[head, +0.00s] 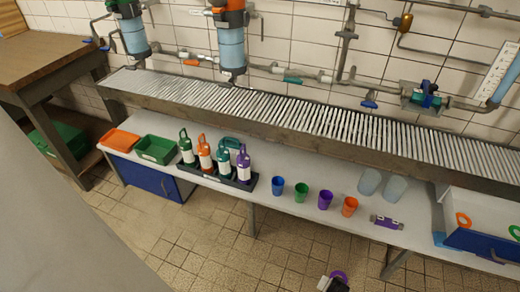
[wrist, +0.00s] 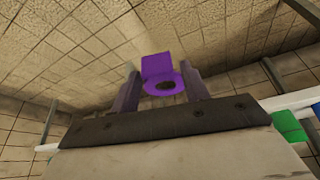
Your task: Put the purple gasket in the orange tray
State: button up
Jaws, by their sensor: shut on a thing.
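The purple gasket (wrist: 157,66) is held between the two fingers of my gripper (wrist: 160,84) in the wrist view. It shows as a ring with a dark hole and a flat tab. In the head view my gripper (head: 333,284) is at the bottom edge, with the gasket (head: 341,275) at its tip, over the tiled floor in front of the bench. The orange tray (head: 119,139) sits at the far left end of the low bench, well away from my gripper. It looks empty.
A green tray (head: 156,149) stands right of the orange one. A dark caddy (head: 240,184) holds several bottles. Coloured cups (head: 301,192), clear cups (head: 395,187) and a purple device (head: 386,222) stand along the bench. A blue-fronted white bin (head: 481,243) is at the right. The floor in front is clear.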

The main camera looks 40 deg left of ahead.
aim_at(124, 144)
jog(key=u, duration=1.15)
jog(key=i+j+u, duration=0.3)
jog(key=i+u, duration=0.3)
jog(key=k, duration=0.1)
